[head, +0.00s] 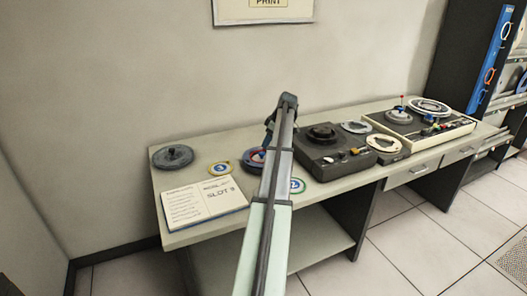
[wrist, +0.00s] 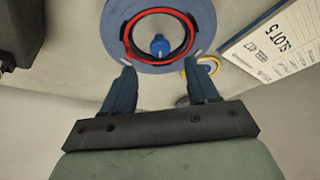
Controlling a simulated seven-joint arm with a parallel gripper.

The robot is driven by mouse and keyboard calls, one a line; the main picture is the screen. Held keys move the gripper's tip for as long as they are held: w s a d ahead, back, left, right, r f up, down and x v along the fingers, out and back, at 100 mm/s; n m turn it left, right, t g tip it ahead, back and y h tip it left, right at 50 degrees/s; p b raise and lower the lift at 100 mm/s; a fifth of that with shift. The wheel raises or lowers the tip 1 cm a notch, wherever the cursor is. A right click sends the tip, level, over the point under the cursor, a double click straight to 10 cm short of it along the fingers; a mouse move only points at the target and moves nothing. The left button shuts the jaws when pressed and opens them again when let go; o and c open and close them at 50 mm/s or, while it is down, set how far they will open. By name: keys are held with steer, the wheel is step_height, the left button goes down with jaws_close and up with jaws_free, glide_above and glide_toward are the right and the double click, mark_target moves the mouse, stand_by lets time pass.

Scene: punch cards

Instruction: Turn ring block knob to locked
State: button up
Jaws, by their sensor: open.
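The ring block is a round blue base (wrist: 152,57) with a red-edged ring around a pale centre, at the top middle of the wrist view. A small blue knob (wrist: 159,45) stands in its centre. In the head view the ring block (head: 251,159) shows on the bench, partly hidden behind my arm, and its knob cannot be made out. My gripper (wrist: 158,64) is open and empty. Its two dark fingers point toward the near edge of the base, with the knob beyond and between them. Whether the knob's pointer marks locked cannot be read.
An open booklet (head: 204,203) reading "SLOT" and a yellow-rimmed disc (head: 220,169) lie left of the ring block. A dark grey reel (head: 173,156) lies at the far left. A black machine (head: 325,165) stands close on the right, a beige machine (head: 443,132) beyond it.

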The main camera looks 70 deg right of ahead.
mark_target(262, 153)
steer(key=x, duration=0.6)
steer(key=shift+w+f, duration=0.2)
steer(key=shift+f, duration=0.05)
steer(key=shift+c, duration=0.4)
steer(key=c, duration=1)
steer(key=shift+o, duration=0.2)
